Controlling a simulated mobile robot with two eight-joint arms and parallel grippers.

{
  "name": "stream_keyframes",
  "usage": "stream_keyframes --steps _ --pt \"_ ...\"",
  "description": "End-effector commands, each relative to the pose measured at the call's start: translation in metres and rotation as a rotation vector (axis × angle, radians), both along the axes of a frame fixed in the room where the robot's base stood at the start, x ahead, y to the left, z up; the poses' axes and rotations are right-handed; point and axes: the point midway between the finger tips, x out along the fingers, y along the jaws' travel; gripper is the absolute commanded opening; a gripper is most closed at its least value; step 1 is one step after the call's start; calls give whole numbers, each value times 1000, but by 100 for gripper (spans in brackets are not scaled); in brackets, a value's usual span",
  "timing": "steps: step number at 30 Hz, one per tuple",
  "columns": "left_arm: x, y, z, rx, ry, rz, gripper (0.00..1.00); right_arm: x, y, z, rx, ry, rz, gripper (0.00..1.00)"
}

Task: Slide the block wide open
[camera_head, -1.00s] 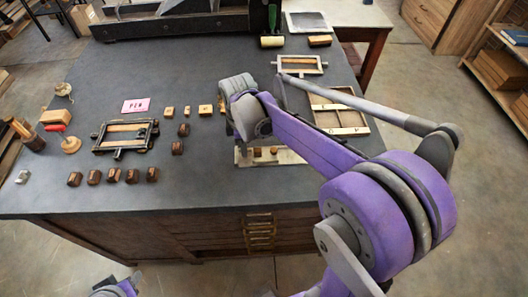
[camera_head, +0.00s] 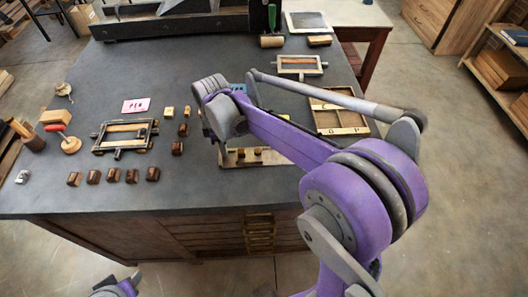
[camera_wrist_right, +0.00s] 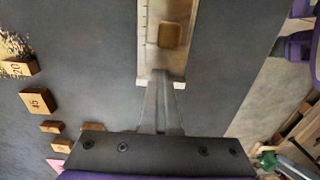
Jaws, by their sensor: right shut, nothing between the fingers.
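In the right wrist view a small wooden block (camera_wrist_right: 170,35) sits in a pale, straight-sided tray (camera_wrist_right: 146,60) with scale marks along one side. My right gripper (camera_wrist_right: 162,76) is shut and empty, its fingertips over the near end of the tray, short of the block. I cannot tell whether they touch the tray. In the head view the pale tray (camera_head: 236,164) shows partly behind my right arm, with small brown blocks (camera_head: 257,151) on it; the right fingertips are hidden there. Part of my left arm shows at the bottom left; its fingers are not clear.
Left of the tray are a dark framed fixture (camera_head: 124,149), a pink card (camera_head: 135,105) and several small blocks (camera_head: 112,175). A compartment tray (camera_head: 343,130) and a small frame (camera_head: 300,64) lie to the right. Number blocks (camera_wrist_right: 38,101) show at the left in the wrist view.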

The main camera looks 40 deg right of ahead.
Motion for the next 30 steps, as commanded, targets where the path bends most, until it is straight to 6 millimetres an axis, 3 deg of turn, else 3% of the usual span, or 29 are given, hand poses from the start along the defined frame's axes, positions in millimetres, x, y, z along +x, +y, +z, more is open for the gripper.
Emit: stream_keyframes --steps 30 --pt "0 0 1 0 -1 0 50 31 52 0 2 -1 2 0"
